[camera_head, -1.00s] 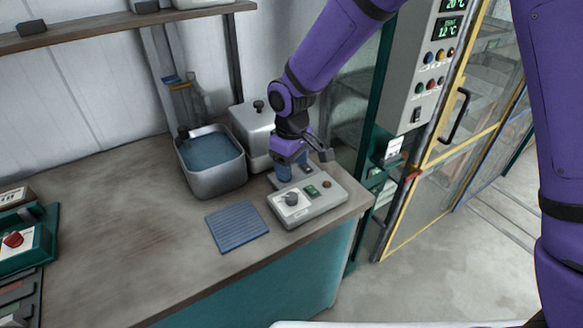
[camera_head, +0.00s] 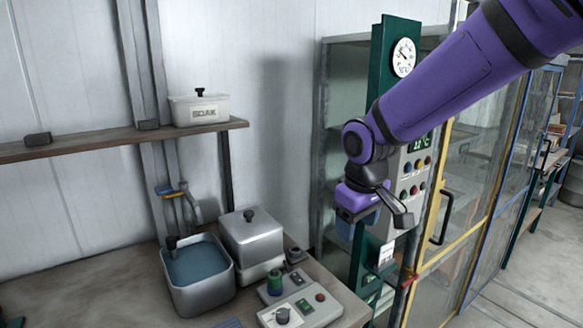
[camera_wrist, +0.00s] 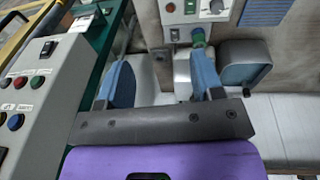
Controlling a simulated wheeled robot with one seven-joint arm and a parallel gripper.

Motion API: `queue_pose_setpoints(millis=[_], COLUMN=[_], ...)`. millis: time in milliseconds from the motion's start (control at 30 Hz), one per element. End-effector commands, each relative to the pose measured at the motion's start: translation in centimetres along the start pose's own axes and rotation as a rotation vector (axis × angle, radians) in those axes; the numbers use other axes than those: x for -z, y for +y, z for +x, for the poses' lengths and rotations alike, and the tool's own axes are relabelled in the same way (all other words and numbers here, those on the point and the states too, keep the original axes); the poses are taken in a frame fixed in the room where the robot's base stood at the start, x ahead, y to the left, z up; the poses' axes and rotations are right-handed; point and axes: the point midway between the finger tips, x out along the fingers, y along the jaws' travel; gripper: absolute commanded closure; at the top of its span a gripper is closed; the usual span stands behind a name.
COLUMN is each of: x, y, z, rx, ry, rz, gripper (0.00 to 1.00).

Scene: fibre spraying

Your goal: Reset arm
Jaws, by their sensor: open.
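My gripper (camera_head: 366,222) is raised in the air in front of the green-and-grey control cabinet, above the counter's right end. In the wrist view, its two blue fingers (camera_wrist: 162,78) stand apart with nothing held between them.
The control cabinet (camera_head: 408,180) with buttons and a gauge is close behind my gripper. The counter holds a water-filled metal tub (camera_head: 228,282), a lidded metal box (camera_head: 252,242) and a grey knob device (camera_head: 310,303). A shelf (camera_head: 90,140) carries a white SOAK container (camera_head: 200,108).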

Motion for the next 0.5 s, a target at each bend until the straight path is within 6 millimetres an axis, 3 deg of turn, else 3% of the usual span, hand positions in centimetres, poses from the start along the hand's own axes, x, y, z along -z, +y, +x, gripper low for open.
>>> queue_pose_setpoints(millis=[200,500], x=[-5.5,-13.8], y=[3.0,4.7], z=[-5.5,-10.7], rx=[-0.038,-0.072], ry=[0.06,0.142], rz=[0.151,0.353], gripper=[0.39,0.39])
